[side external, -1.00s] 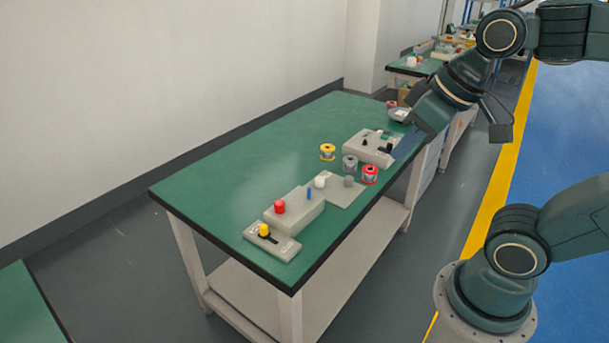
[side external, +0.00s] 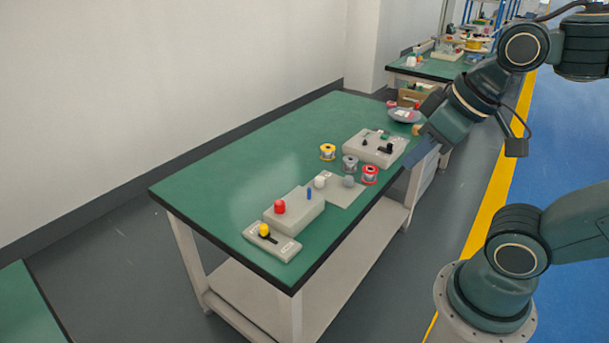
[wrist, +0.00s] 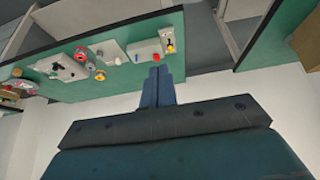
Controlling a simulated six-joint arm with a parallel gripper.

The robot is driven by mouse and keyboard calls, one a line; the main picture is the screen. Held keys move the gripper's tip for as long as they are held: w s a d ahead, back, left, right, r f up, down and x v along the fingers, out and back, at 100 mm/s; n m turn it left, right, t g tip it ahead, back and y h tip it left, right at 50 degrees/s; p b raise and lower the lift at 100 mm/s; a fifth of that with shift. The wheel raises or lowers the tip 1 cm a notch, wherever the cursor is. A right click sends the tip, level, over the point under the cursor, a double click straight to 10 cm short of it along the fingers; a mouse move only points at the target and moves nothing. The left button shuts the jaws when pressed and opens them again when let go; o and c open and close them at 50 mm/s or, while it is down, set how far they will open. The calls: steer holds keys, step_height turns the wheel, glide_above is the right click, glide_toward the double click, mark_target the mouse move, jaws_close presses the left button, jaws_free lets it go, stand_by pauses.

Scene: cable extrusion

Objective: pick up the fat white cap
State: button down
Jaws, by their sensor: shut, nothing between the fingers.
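The fat white cap (side external: 320,182) stands on a pale flat plate (side external: 338,198) near the middle of the green table's right side. It shows small in the wrist view (wrist: 117,61). My gripper (side external: 411,184) is at the table's right edge in the side view, well apart from the cap. In the wrist view my gripper's two blue fingers (wrist: 155,73) are together with nothing between them. The cap lies to the left of the fingertips there.
A grey cap (side external: 348,181) and a thin blue peg (side external: 309,193) stand close to the white cap. Red (side external: 370,174), grey (side external: 350,164) and yellow (side external: 327,152) spools are behind. A block with a red cap (side external: 279,207) is in front. The table's left side is clear.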

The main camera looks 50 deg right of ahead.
steer(key=c, duration=1)
jaws_free()
steer(key=shift+w, duration=0.1)
steer(key=w, duration=0.1)
steer(key=m+g, duration=0.6)
steer(key=m, duration=0.9)
glide_above(319, 178)
step_height(319, 178, down, 21)
steer(key=shift+f, duration=4.1)
